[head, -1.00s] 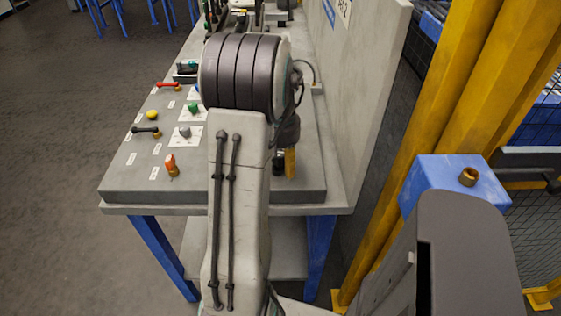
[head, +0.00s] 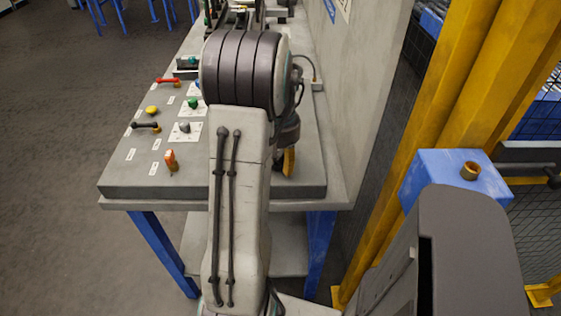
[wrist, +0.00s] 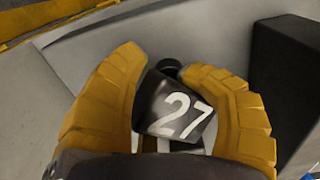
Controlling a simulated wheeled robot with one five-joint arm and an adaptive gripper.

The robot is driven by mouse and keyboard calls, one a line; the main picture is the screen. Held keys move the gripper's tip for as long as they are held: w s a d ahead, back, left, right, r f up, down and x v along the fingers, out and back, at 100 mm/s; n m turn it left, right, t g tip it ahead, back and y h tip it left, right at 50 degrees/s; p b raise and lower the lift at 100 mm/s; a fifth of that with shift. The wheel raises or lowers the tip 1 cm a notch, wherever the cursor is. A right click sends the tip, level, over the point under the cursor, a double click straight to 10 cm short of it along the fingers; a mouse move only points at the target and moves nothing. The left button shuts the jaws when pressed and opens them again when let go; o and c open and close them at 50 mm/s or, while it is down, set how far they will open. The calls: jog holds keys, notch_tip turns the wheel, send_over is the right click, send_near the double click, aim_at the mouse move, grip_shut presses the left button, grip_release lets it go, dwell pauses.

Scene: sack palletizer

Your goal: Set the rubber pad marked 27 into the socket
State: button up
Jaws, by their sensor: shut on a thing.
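The black rubber pad marked 27 (wrist: 176,112) shows in the wrist view between the two yellow fingers of my gripper (wrist: 183,105), which are closed on its sides. The white number faces the camera. In the head view my gripper (head: 289,162) shows only as a yellow finger low over the right part of the bench, and my arm hides the pad there. A small dark round thing (wrist: 169,67) lies just beyond the pad in the wrist view. I cannot tell whether it is part of the socket; no socket shows clearly.
The grey bench (head: 225,190) carries labelled controls on its left: a red handle (head: 168,81), a black handle (head: 146,126), an orange switch (head: 171,160) and coloured knobs. A grey upright panel (head: 355,90) bounds the right side. A dark block (wrist: 285,85) stands right of my gripper.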

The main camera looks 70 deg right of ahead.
aim_at(281, 174)
jog(key=shift+o, duration=0.4)
jog(key=shift+s+a+f+b, duration=0.1)
jog(key=shift+a+f+b, duration=0.1)
jog(key=shift+f+b, duration=0.75)
jog(key=shift+s+a+f+b, duration=0.15)
jog(key=shift+f+b, duration=0.55)
jog(key=shift+f, duration=0.4)
dwell(1.6)
jog(key=shift+w+r, duration=0.1)
jog(key=shift+r, duration=0.1)
jog(key=shift+d+r+p, duration=0.25)
jog(key=shift+r+p, duration=0.6)
jog(key=shift+p, duration=0.15)
jog(key=shift+r, duration=0.15)
jog(key=shift+c, duration=0.2)
jog(key=shift+d+r+p, duration=0.1)
jog(key=shift+r+p, duration=0.4)
jog(key=shift+p, duration=0.15)
jog(key=shift+d+r+p, duration=0.15)
jog(key=shift+r+p, duration=0.2)
jog(key=shift+r, duration=0.1)
grip_shut()
jog(key=shift+r, duration=0.1)
jog(key=shift+w+r+p, duration=0.1)
jog(key=shift+r+p, duration=0.45)
jog(key=shift+r, duration=0.1)
jog(key=shift+r, duration=0.15)
